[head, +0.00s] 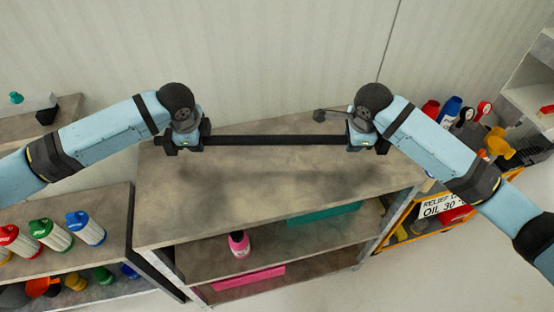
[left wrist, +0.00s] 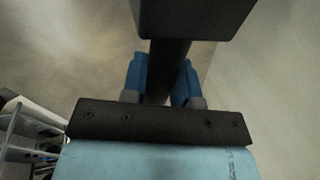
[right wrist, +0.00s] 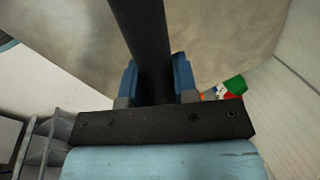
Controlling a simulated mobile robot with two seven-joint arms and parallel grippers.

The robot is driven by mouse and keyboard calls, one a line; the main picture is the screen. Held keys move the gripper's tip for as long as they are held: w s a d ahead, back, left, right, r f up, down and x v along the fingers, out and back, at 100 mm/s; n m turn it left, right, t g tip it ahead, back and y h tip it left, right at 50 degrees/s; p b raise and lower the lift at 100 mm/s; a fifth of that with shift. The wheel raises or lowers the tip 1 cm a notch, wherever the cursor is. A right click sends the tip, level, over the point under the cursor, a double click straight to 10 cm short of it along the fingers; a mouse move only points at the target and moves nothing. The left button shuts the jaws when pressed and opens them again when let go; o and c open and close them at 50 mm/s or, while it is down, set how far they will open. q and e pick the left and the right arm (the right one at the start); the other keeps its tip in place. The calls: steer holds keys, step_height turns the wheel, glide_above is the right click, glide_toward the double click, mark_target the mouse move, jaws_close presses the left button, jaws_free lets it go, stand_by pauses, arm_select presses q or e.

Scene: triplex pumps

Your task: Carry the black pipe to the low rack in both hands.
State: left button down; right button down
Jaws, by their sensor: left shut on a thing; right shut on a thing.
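The black pipe (head: 275,140) runs level from left to right above the rack's top shelf in the head view. My left gripper (head: 186,142) is shut on it near its left end, and my right gripper (head: 367,140) is shut on it near its right end. The pipe also shows between the blue fingers in the left wrist view (left wrist: 168,70) and in the right wrist view (right wrist: 145,45). The low rack (head: 270,185) has a bare grey top. Dark shadows fall on it below the pipe, which looks apart from the surface; the exact gap is hard to judge.
A pink bottle (head: 239,243), a pink tray (head: 248,278) and a teal tray (head: 324,213) are on the rack's lower shelves. A shelf with several coloured bottles (head: 85,228) stands at left. An orange-framed cart (head: 420,222) with containers stands at right. The wall is behind.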

mark_target(204, 158)
arm_select(q)
steer(key=shift+f, duration=0.1)
arm_select(e)
steer(key=shift+f, duration=0.1)
